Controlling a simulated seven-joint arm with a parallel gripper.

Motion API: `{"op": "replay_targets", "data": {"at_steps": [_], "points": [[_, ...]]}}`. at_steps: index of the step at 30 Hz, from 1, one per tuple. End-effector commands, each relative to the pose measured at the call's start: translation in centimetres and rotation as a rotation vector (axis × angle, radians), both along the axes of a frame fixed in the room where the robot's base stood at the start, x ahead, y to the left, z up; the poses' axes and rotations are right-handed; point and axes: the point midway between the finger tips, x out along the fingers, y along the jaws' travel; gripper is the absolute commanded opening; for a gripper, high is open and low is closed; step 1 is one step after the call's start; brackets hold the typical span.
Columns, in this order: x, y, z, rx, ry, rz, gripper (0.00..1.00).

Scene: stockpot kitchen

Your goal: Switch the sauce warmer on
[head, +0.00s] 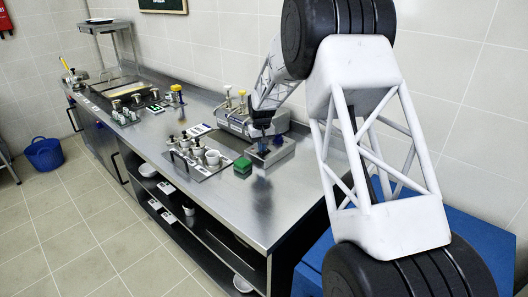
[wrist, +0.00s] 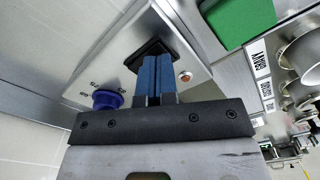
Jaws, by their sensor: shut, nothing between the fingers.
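A steel appliance (head: 238,122) with yellow- and white-topped pumps stands against the wall; it looks like the sauce warmer. A small steel box (head: 283,152) sits in front of it. In the wrist view the box top (wrist: 128,42) carries a black switch-like part (wrist: 136,58), a blue knob (wrist: 107,99) with small marks, and a small reddish lamp (wrist: 184,76). My gripper (head: 261,146) is above the box, its blue fingers (wrist: 153,62) shut and empty. Their tips are at the black part and hide much of it. I cannot tell whether they touch it, or the switch's position.
A green block (head: 243,165) lies close beside the box; it shows in the wrist view (wrist: 238,18). Left of it a labelled panel (head: 222,170) holds cups and small pots. The counter front (head: 262,205) is clear. A blue basket (head: 44,154) stands on the floor.

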Motion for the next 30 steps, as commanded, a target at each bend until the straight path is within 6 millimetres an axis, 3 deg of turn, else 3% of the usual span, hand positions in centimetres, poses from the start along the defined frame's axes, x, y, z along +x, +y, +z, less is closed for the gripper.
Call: {"op": "replay_targets", "data": {"at_steps": [30], "points": [[0.0,0.0,5.7,0.000,-0.001,0.000,0.00]]}}
